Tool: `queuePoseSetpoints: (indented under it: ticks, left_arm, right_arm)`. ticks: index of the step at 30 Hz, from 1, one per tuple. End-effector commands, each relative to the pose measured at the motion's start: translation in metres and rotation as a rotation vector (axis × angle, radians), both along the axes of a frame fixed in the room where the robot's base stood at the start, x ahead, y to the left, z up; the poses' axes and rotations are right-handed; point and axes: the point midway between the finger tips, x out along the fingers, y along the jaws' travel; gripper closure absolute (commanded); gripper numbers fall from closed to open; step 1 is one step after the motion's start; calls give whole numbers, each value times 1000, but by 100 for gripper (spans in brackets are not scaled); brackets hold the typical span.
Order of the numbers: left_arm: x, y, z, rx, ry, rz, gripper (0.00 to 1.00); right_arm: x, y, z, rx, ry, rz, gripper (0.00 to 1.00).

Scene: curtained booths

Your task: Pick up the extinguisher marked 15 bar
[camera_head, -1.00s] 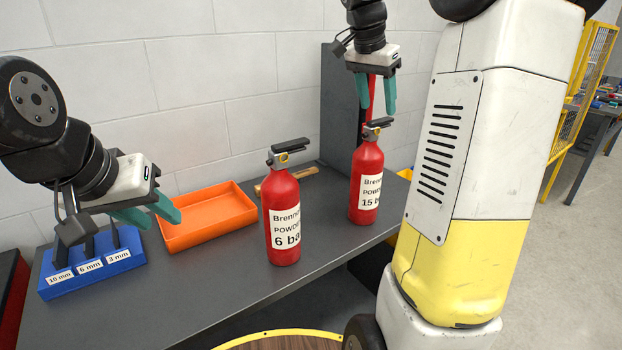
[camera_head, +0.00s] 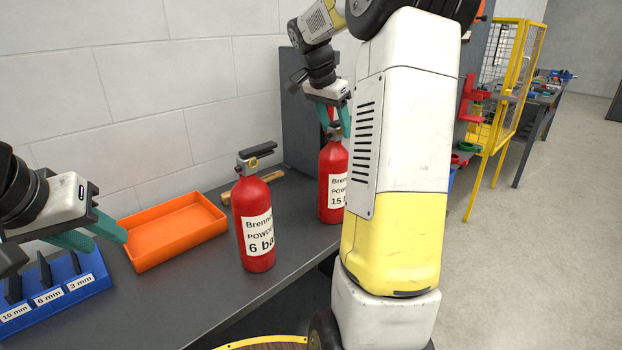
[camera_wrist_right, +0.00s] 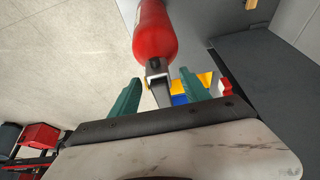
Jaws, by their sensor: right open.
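The red extinguisher marked 15 bar (camera_head: 331,190) stands upright on the grey bench, partly hidden behind my right arm. My right gripper (camera_head: 337,120) is open and points down at its top. In the right wrist view, the extinguisher's red body (camera_wrist_right: 155,35) is beyond the fingertips. Its dark handle (camera_wrist_right: 158,82) lies in the gap between the open fingers of my right gripper (camera_wrist_right: 161,93), apart from both. A second red extinguisher marked 6 bar (camera_head: 256,215) stands nearer, left of it. My left gripper (camera_head: 95,236) is open and empty at the left, near the orange tray.
An orange tray (camera_head: 165,262) and a blue block with tools, labelled 10, 6 and 3 mm (camera_head: 48,300), sit on the bench (camera_head: 185,305). A wooden-handled object (camera_head: 268,178) lies behind the 6 bar extinguisher. A grey panel (camera_head: 300,115) stands behind the 15 bar one.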

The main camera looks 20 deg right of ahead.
Motion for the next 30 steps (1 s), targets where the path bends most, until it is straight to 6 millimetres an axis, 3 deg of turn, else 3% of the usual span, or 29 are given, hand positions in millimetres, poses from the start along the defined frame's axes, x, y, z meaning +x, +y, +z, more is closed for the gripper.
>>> queuePoseSetpoints:
  ticks: [4, 12, 30]
  left_arm:
    - [0, 0, 0, 0, 0, 0, 64]
    - [0, 0, 0, 0, 0, 0, 64]
    - [0, 0, 0, 0, 0, 0, 64]
  right_arm:
    - [0, 0, 0, 0, 0, 0, 47]
    - [0, 0, 1, 0, 0, 1, 100]
    - [0, 0, 1, 0, -1, 0, 100]
